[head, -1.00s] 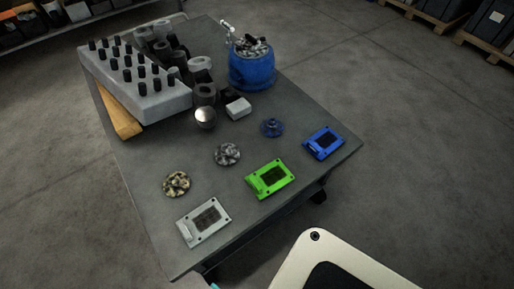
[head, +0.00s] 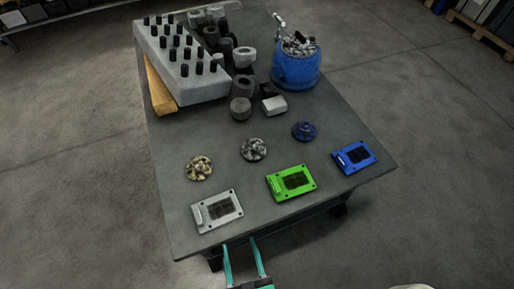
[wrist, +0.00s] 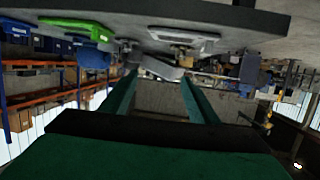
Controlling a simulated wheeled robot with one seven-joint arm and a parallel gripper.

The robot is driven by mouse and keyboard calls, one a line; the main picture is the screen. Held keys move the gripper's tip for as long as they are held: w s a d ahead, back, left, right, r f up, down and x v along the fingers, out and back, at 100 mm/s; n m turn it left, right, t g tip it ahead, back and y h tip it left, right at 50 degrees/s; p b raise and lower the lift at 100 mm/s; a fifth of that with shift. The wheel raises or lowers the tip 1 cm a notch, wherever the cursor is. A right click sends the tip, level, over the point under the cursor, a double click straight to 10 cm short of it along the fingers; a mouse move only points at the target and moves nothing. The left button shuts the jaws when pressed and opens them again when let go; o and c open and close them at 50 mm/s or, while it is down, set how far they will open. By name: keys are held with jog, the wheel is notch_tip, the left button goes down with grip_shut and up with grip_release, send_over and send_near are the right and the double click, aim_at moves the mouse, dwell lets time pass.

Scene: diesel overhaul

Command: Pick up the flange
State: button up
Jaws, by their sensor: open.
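Three round flanges lie in a row on the grey table (head: 350,205). One is yellowish and mottled, the left flange (head: 199,168); one is grey and mottled, the middle flange (head: 254,149); one is blue, the right flange (head: 304,131). My gripper (head: 243,243) is at the table's front edge, below the white plate, with its two teal fingers apart and nothing between them. In the wrist view the gripper (wrist: 158,82) is also open and empty, and no flange can be made out clearly.
A white plate (head: 217,211), a green plate (head: 291,182) and a blue plate (head: 354,157) lie along the front edge. Behind are a blue pot (head: 296,72), a grey block with black pegs (head: 185,75), a wooden bar (head: 159,88) and several dark cylinders.

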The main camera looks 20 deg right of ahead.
jog(key=shift+m+g+h, duration=0.4)
jog(key=shift+m+h, duration=0.3)
jog(key=shift+h, duration=0.1)
jog(key=x, duration=0.5)
jog(key=d+x, duration=0.1)
jog(key=x, duration=0.5)
jog(key=d+x, duration=0.1)
jog(key=x, duration=0.4)
jog(key=shift+d, duration=0.2)
jog(key=g, duration=0.1)
send_near(254, 148)
jog(key=shift+x, duration=1)
jog(key=x, duration=0.4)
jog(key=shift+w+d, duration=0.1)
jog(key=shift+w, duration=0.35)
jog(key=shift+x, duration=0.75)
jog(key=x, duration=0.3)
jog(key=shift+d+f, duration=0.2)
jog(key=shift+d, duration=0.1)
jog(key=shift+w+a+f, duration=0.1)
jog(key=shift+w+f, duration=0.1)
jog(key=shift+w, duration=0.25)
jog(key=shift+a, duration=0.1)
jog(key=c, duration=1.3)
jog(key=shift+w+r, duration=0.1)
jog(key=shift+w, duration=0.05)
grip_shut()
